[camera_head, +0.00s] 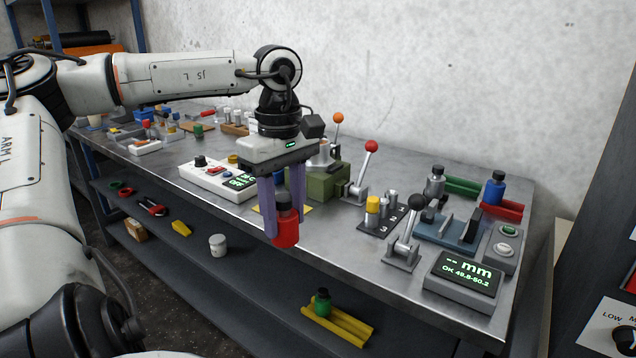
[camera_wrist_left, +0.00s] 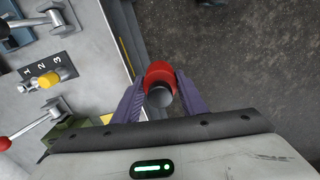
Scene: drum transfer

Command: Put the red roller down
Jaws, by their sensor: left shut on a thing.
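The red roller (camera_head: 285,229) has a dark top and hangs upright between the purple fingers of my left gripper (camera_head: 283,208). My left gripper is shut on it, in front of the workbench's front edge. In the left wrist view the red roller (camera_wrist_left: 160,74) sits between the fingertips (camera_wrist_left: 160,95), over the dark floor and beside the bench edge. My right gripper is in neither view.
The metal workbench (camera_head: 330,240) holds levers, a white control box (camera_head: 215,180), a green block (camera_head: 325,182) and a gauge display (camera_head: 465,280). Red (camera_head: 500,208) and green (camera_head: 462,186) cradles stand at the far right. A yellow cradle (camera_head: 338,322) with a green roller lies on the lower shelf.

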